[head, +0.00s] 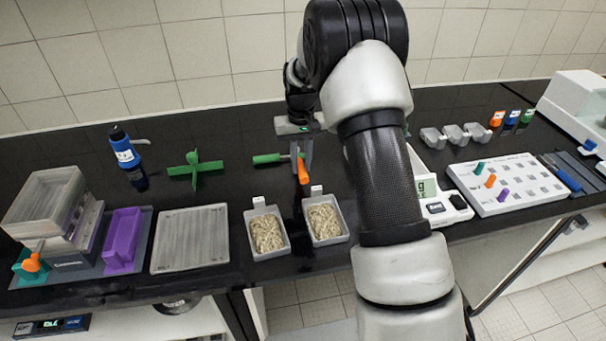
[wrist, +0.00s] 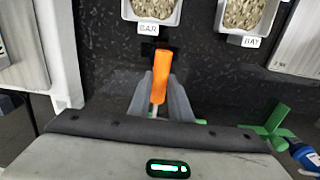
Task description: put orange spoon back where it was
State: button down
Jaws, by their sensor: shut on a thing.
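The orange spoon (head: 303,170) is between the fingers of my gripper (head: 301,150), behind the two sample trays. Its orange handle (wrist: 161,72) points toward the trays in the wrist view, with a pale shaft running down between the fingers of my gripper (wrist: 160,96). The spoon's bowl end is hidden by the gripper. A green-handled tool (head: 268,158) lies just left of the gripper in the head view. Whether the spoon touches the bench is not clear.
Two trays of pale grains (head: 267,230) (head: 325,220) stand at the front. A scale (head: 440,207) and peg board (head: 507,183) are right. Bench behind the trays is mostly clear.

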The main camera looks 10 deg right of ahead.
aim_at(301, 166)
jog(key=shift+f, duration=2.05)
jog(key=shift+f, duration=0.1)
jog(key=c, duration=1.6)
grip_release()
